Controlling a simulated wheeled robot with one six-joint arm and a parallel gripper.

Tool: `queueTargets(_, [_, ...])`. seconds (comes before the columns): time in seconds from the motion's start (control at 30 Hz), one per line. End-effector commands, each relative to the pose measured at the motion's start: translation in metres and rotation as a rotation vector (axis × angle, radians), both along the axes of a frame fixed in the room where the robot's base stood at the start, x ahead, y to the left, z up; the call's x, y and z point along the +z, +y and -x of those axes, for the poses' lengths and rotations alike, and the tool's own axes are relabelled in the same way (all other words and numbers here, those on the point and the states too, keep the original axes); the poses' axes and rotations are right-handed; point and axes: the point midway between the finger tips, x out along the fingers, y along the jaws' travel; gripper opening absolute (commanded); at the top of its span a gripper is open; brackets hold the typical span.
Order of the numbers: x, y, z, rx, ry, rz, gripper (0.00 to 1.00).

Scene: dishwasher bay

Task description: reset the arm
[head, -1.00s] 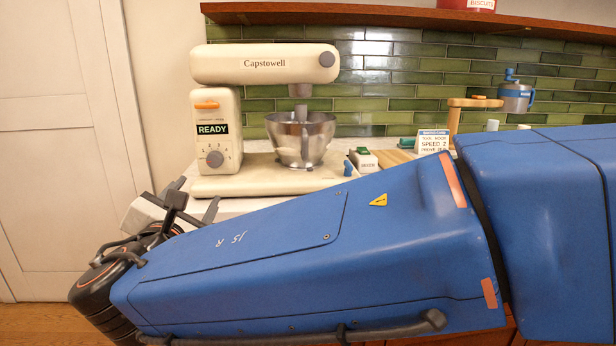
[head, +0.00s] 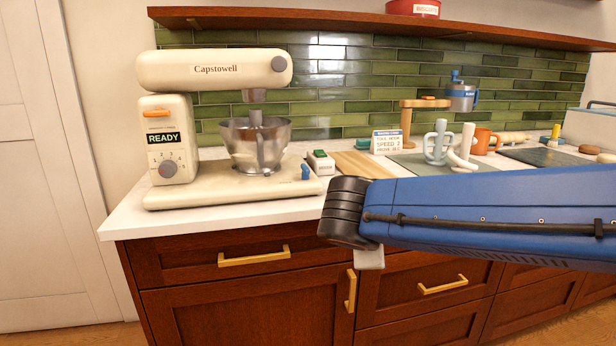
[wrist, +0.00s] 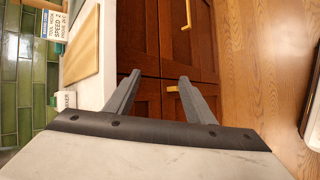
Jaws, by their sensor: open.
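My gripper (wrist: 160,80) is open and empty in the wrist view, its two dark fingers apart in front of the wooden cabinet doors. In the head view my blue arm reaches in from the right, and its dark wrist end is in front of the counter's front edge. The fingers are hidden there; only a pale piece of the gripper body (head: 369,259) shows below the wrist. The cream stand mixer (head: 215,68) stands at the left end of the counter with its display reading READY. A steel bowl (head: 240,150) sits under its head.
The white counter (head: 125,219) holds a wooden board (head: 358,164), a small sign card (head: 387,142), white hook-shaped tools (head: 437,142) and an orange mug (head: 484,141). Brass handles (head: 253,257) stick out from the cabinet front.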

Motion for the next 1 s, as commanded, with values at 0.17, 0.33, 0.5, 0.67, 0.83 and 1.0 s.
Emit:
queueTargets(0.17, [-0.023,-0.058,0.03,-0.19,0.051,-0.167,0.49])
queueTargets(0.33, [-0.045,-0.096,0.063,-0.364,0.084,-0.328,0.49])
queueTargets(0.5, [-0.065,-0.123,0.097,-0.537,0.102,-0.496,0.49])
queueTargets(0.67, [-0.082,-0.138,0.129,-0.697,0.104,-0.658,0.49])
queueTargets(0.83, [-0.098,-0.145,0.159,-0.863,0.089,-0.837,0.49])
queueTargets(1.0, [-0.11,-0.146,0.181,-1.001,0.067,-0.993,0.49])
